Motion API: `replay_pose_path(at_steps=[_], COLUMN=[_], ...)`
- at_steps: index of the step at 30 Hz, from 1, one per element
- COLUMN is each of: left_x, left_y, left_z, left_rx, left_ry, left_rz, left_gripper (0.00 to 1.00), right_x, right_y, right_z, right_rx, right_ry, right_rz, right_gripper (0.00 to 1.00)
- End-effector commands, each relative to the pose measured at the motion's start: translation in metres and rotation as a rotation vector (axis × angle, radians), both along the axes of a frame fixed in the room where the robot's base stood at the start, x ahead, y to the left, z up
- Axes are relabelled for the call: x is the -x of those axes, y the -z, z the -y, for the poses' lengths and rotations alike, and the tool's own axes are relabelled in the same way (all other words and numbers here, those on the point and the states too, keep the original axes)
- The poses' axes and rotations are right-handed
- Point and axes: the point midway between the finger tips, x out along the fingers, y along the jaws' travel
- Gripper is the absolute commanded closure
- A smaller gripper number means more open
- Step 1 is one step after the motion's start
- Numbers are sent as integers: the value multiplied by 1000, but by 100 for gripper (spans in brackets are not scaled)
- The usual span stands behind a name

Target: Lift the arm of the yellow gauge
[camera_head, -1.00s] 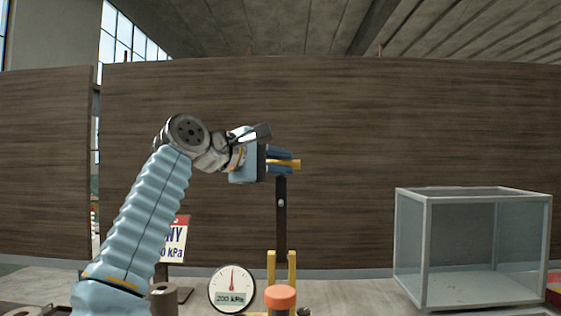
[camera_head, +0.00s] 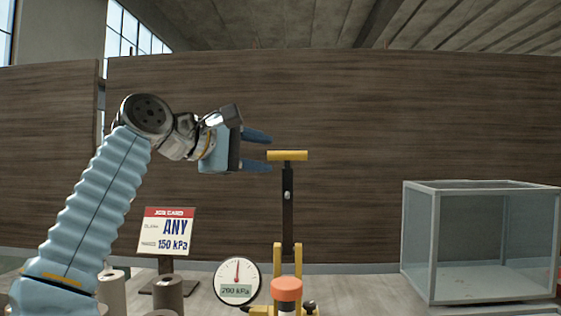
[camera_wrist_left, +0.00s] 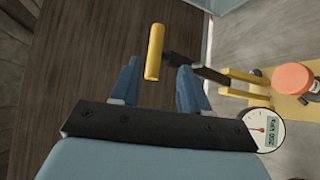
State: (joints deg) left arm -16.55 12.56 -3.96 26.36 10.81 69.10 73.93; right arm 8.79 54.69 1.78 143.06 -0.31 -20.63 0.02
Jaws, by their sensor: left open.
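The arm stands upright. My left gripper (camera_head: 258,152) is open and empty, just left of the handle, its fingertips pointing at it. My right gripper is not in view.
A job card (camera_head: 166,231) reading "ANY" and "150 kPa" stands behind my left arm. Brown cylinders (camera_head: 168,294) stand at the lower left. A glass box (camera_head: 482,242) stands at the right. A wooden panel (camera_head: 400,120) closes the back.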

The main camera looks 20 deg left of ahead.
Motion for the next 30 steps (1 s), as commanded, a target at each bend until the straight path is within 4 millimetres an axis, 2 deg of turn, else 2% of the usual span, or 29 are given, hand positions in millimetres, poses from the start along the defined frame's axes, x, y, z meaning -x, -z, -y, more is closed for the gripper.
replay_pose_path(at_steps=[3, 10, 15, 30], left_x=[28, 60, 67, 67], left_y=[-7, -15, -17, -17], left_z=[-13, -27, -29, -29], left_rx=[3, 5, 6, 7], left_ry=[2, 4, 6, 7], left_rz=[8, 13, 13, 15], left_gripper=[54, 54, 54, 54], right_x=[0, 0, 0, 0], right_y=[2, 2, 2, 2], right_z=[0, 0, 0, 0], right_rx=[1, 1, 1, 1], right_ry=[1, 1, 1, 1], right_rz=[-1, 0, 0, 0], right_gripper=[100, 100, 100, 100])
